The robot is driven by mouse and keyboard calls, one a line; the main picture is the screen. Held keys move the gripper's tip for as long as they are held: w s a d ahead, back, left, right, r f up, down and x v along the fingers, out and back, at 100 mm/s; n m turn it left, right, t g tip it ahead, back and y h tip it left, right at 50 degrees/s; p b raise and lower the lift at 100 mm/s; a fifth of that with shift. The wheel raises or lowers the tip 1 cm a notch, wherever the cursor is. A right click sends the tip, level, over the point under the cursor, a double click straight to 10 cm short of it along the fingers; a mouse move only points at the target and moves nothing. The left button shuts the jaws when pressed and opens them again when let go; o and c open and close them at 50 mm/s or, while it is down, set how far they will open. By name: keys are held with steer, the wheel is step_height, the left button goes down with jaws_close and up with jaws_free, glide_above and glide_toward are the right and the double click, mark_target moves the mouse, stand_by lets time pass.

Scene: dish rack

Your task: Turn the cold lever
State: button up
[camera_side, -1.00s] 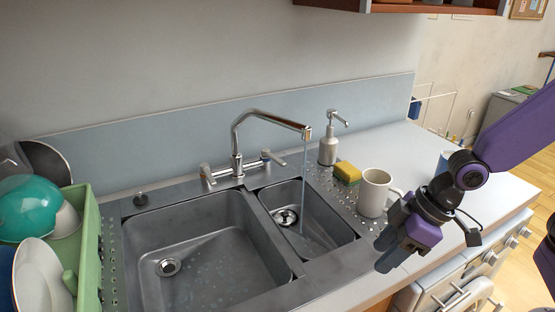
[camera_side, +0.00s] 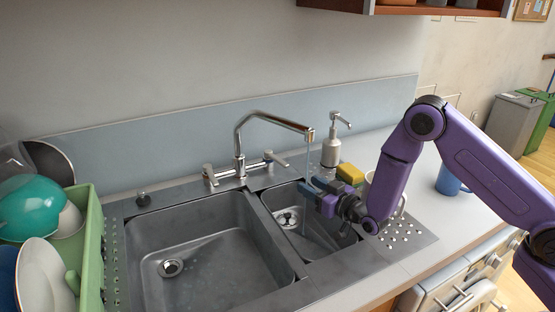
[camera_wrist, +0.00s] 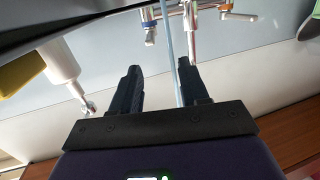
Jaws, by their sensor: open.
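The chrome faucet (camera_side: 240,150) stands behind the sink, with a lever on each side of its base: a left lever (camera_side: 209,174) and a right lever (camera_side: 275,158). A thin water stream (camera_side: 308,152) falls from the spout. My gripper (camera_side: 316,190) is open and empty over the right basin, in front of the right lever and apart from it. In the wrist view its fingers (camera_wrist: 158,68) point towards the faucet; the right lever (camera_wrist: 149,28) is ahead of them, and the spout (camera_wrist: 191,35) and stream are close to one finger.
The soap dispenser (camera_side: 331,145) and a yellow-green sponge (camera_side: 350,173) stand right of the faucet. A white mug is mostly hidden behind my arm; a blue mug (camera_side: 448,180) is farther right. A green dish rack (camera_side: 90,250) holds dishes at left. The left basin (camera_side: 200,250) is empty.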

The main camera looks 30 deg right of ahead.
steer(key=d, duration=0.1)
glide_toward(271, 154)
steer(key=shift+t, duration=0.4)
steer(key=x, duration=0.6)
steer(key=shift+w+a+f, duration=0.1)
steer(key=shift+w+f, duration=0.25)
steer(key=shift+f, duration=0.05)
jaws_close()
